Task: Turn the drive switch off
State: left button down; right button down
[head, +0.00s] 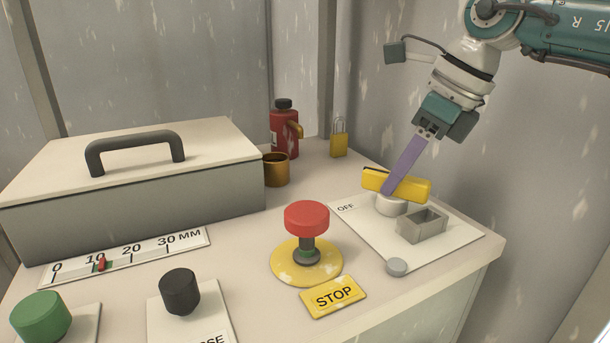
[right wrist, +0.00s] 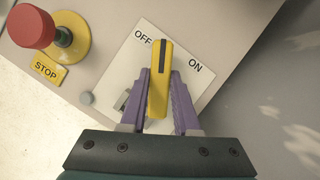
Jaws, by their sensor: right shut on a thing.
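The drive switch's yellow handle (head: 408,188) sits on a pale round hub (head: 391,206) above a white plate (head: 450,250). In the right wrist view the handle (right wrist: 159,85) has a black line at its far end, which points between the printed OFF and ON, nearer OFF. My right gripper (head: 392,187) is shut on the handle, with one purple finger on each side of it, as the right wrist view (right wrist: 160,85) shows. In the head view the ON label is hidden. My left gripper is in neither view.
A red STOP button (head: 307,217) stands left of the plate. A grey bracket (head: 421,225) and a round grey stud (head: 397,267) are on the plate. Behind are a yellow padlock (head: 339,142), a red can (head: 284,135) and a brass cup (head: 275,171). A handled box (head: 140,205) fills the left.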

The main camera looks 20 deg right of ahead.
jog(key=n+b, duration=0.1)
jog(key=n, duration=0.1)
jog(key=n+g+y+b, duration=0.1)
jog(key=n+b, duration=0.1)
jog(key=shift+w+f+n, duration=0.1)
jog(key=shift+f+n, duration=0.1)
jog(key=shift+n, duration=0.1)
jog(key=shift+r+n+g+y+b, duration=0.15)
jog(key=shift+n+g+b, duration=0.3)
jog(key=shift+n+b, duration=0.45)
jog(key=shift+n+g+y+b, duration=0.15)
jog(key=shift+n+g+b, duration=0.3)
jog(key=shift+n+b, duration=0.45)
jog(key=shift+d+n, duration=0.1)
jog(key=shift+n, duration=0.2)
jog(key=c, duration=0.6)
grip_release()
jog(key=shift+c, duration=0.2)
jog(key=shift+r, duration=0.1)
